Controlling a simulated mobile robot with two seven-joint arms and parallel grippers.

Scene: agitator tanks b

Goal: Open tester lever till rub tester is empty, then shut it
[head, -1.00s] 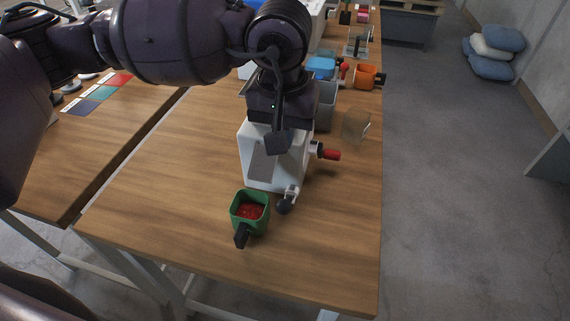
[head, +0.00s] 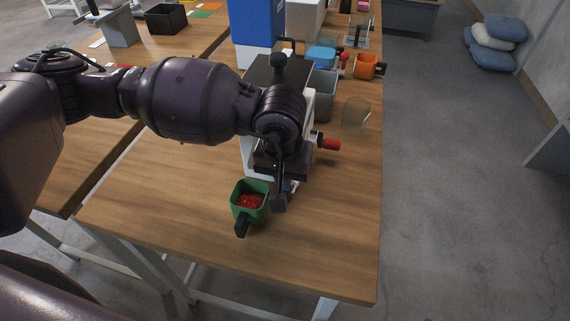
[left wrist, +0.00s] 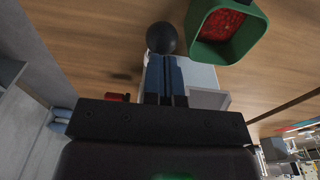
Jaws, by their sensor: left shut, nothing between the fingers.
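The rub tester is a white box (head: 248,158) with a dark top (head: 272,72) near the table's right side. A red-tipped handle (head: 329,145) sticks out of its right side. The tester lever ends in a black ball (left wrist: 161,38), seen in the left wrist view; in the head view my arm hides it. My left gripper (left wrist: 165,62) is shut and empty, its blue fingertips right at the ball; I cannot tell whether they touch. A green cup (head: 238,206) with a black handle stands in front of the tester, holding red material (head: 250,202). My right gripper is not in view.
Behind the tester stand a grey container (head: 323,95), a clear panel (head: 356,114), a blue cup (head: 321,57) and an orange cup (head: 363,67). A tall blue-and-white thing (head: 256,25) stands farther back. The table front is clear.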

